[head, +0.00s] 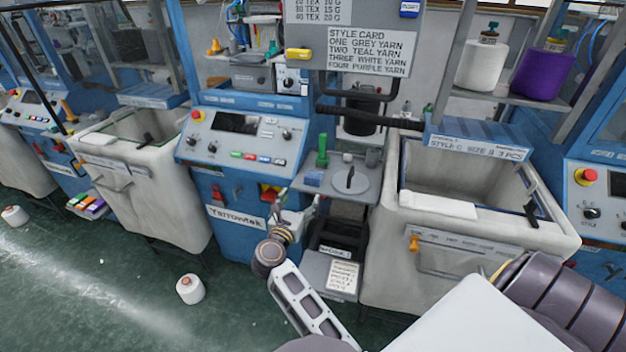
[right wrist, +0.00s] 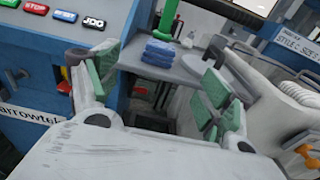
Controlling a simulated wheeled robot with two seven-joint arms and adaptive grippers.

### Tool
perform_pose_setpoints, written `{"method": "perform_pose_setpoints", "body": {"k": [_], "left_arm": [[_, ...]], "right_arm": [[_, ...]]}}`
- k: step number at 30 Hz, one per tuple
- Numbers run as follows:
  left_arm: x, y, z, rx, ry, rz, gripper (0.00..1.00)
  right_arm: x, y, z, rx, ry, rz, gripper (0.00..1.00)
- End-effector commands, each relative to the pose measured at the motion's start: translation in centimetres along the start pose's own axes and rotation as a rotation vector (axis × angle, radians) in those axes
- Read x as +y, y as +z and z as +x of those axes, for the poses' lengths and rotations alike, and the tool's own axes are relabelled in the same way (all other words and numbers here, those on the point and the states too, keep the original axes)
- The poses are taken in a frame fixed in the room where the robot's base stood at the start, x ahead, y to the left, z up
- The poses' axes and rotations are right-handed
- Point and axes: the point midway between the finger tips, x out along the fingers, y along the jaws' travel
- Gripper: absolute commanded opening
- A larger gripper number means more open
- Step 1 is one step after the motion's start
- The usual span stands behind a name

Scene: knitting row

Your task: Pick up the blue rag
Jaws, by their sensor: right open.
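The blue rag (head: 313,178) is a small folded cloth at the left front of a grey shelf (head: 362,200) between the blue machine and a fabric bin. In the right wrist view the rag (right wrist: 158,53) shows as a stacked blue fold, beyond the fingertips and between them in the picture. My right gripper (head: 297,215) is just below and left of the shelf in the head view. Its green-padded fingers (right wrist: 160,85) are spread wide with nothing between them. My left gripper is not in view.
A green peg-like object (head: 322,151) and a round grey disc (head: 350,180) share the shelf with the rag. The blue machine (head: 235,175) stands close on the left, the fabric bin (head: 385,250) on the right.

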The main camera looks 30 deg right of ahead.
Motion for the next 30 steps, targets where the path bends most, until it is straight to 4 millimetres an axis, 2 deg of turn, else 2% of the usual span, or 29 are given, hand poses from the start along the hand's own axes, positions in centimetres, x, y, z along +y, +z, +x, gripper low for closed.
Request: {"method": "perform_pose_setpoints", "body": {"k": [8,21,30], "left_arm": [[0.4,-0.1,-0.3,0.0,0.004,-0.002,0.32],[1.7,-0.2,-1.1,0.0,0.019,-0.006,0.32],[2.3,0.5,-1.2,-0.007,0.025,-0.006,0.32]], "right_arm": [[0.0,0.1,1.9,-0.004,0.001,-0.003,0.8],[0.0,0.2,7.5,-0.004,0.001,-0.003,0.8],[0.0,0.1,8.6,-0.001,0.001,-0.001,0.8]]}}
